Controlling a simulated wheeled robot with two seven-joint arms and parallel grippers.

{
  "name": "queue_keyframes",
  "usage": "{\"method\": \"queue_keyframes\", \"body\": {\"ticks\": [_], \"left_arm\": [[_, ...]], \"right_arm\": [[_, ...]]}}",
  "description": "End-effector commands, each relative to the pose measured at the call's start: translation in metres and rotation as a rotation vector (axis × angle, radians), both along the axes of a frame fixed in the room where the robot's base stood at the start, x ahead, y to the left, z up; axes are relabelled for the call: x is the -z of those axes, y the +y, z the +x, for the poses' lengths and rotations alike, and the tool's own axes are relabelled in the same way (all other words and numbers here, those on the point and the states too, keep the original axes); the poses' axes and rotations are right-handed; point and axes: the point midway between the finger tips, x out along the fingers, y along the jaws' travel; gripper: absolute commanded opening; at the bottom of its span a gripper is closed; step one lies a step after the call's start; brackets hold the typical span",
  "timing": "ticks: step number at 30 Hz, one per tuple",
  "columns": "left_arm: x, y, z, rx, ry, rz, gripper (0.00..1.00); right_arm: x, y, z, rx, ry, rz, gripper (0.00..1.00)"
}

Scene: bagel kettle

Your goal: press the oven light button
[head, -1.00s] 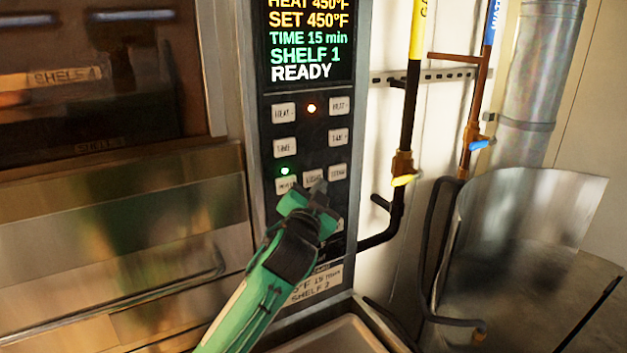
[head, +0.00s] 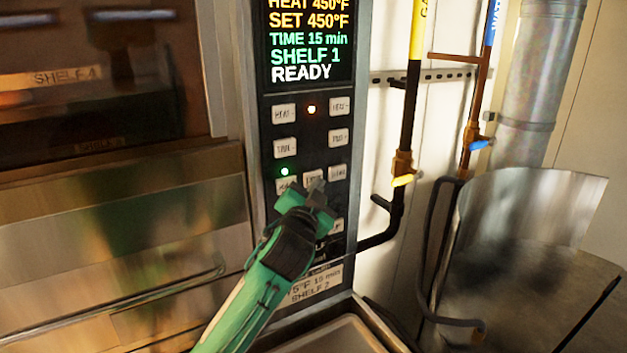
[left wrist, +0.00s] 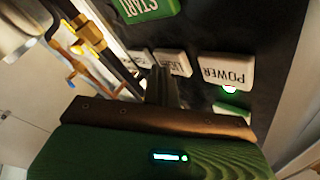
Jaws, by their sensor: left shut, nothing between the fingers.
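The oven light button (head: 312,177) is a pale key in the middle of the lower row on the black control panel. In the head view my left gripper (head: 318,187) partly covers it. In the left wrist view the button (left wrist: 173,62) reads LIGHT upside down, and the shut fingertips (left wrist: 161,72) are right at its left edge. I cannot tell whether they touch it. The gripper is empty. My right gripper is not in view.
The power button (head: 287,186), with a green lamp above it, is left of the light button. The green START button (left wrist: 145,8) shows in the left wrist view. Yellow (head: 416,40) and blue-topped pipes run right of the panel. A metal kettle (head: 530,230) stands at the right.

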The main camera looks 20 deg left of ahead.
Motion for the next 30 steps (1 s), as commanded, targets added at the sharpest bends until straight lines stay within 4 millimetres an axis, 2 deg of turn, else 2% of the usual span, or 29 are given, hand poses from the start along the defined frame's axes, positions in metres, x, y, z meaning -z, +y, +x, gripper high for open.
{"method": "queue_keyframes", "body": {"ticks": [20,30], "left_arm": [[0.0,0.0038,0.0035,-0.001,0.0,0.0,0.0],[0.0005,-0.0049,-0.0049,-0.001,0.001,0.0,0.0]], "right_arm": [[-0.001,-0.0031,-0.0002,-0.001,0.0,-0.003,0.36],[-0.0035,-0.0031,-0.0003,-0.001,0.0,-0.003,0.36]]}}
